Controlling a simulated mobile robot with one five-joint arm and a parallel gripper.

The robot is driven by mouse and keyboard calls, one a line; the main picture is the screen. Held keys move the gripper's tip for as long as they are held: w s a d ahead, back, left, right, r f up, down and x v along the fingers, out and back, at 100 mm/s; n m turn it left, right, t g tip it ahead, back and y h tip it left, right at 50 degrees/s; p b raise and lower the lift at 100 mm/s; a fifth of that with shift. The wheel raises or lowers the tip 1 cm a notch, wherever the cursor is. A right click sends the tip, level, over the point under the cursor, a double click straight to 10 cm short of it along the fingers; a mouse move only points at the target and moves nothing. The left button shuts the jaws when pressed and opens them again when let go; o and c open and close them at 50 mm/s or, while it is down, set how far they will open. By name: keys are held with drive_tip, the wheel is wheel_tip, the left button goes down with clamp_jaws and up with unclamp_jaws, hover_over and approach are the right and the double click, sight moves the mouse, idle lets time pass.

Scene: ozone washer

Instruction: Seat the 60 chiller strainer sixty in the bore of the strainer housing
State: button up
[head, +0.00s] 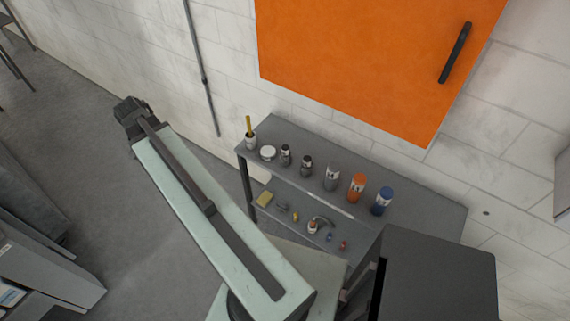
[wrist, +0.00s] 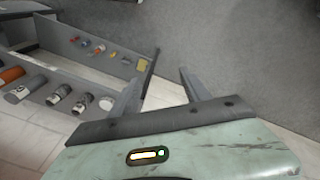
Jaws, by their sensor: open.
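I cannot pick out the chiller strainer or the strainer housing for certain; no label is readable. Small grey-and-white cylinders with dark tops stand on the upper shelf in the head view, one (head: 286,155) left of another (head: 307,166). A larger grey canister (head: 332,177) stands to their right. In the wrist view, my gripper (wrist: 167,75) is open and empty, its two dark fingers spread apart over grey floor.
In the head view, the grey shelf unit (head: 430,205) stands against a tiled wall below an orange cabinet (head: 370,60). Its upper shelf also holds an orange bottle (head: 357,187) and a blue bottle (head: 382,201). A yellow sponge (head: 264,198) and small items lie below.

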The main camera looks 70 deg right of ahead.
drive_tip(key=s+d+f+m+g+b, duration=0.1)
drive_tip(key=s+d+f+m+b, duration=0.1)
drive_tip(key=s+d+m, duration=0.35)
drive_tip(key=s+d+f+m+g+b, duration=0.1)
drive_tip(key=s+d+f+m, duration=0.15)
drive_tip(key=s+d, duration=0.65)
drive_tip(key=m+g+b, duration=0.1)
drive_tip(key=m+b, duration=0.2)
drive_tip(key=m, duration=0.5)
hover_over(284, 147)
drive_tip(key=w+a, duration=0.1)
drive_tip(key=w, duration=0.1)
drive_tip(key=f, duration=0.1)
drive_tip(key=b+x, duration=0.2)
drive_tip(key=shift+f, duration=0.45)
drive_tip(key=b+x, duration=0.4)
drive_tip(key=x, duration=0.1)
drive_tip(key=shift+d+f+b, duration=0.1)
drive_tip(key=shift+d+b, duration=0.05)
drive_tip(key=shift+b, duration=0.25)
drive_tip(key=shift+c, duration=0.3)
clamp_jaws()
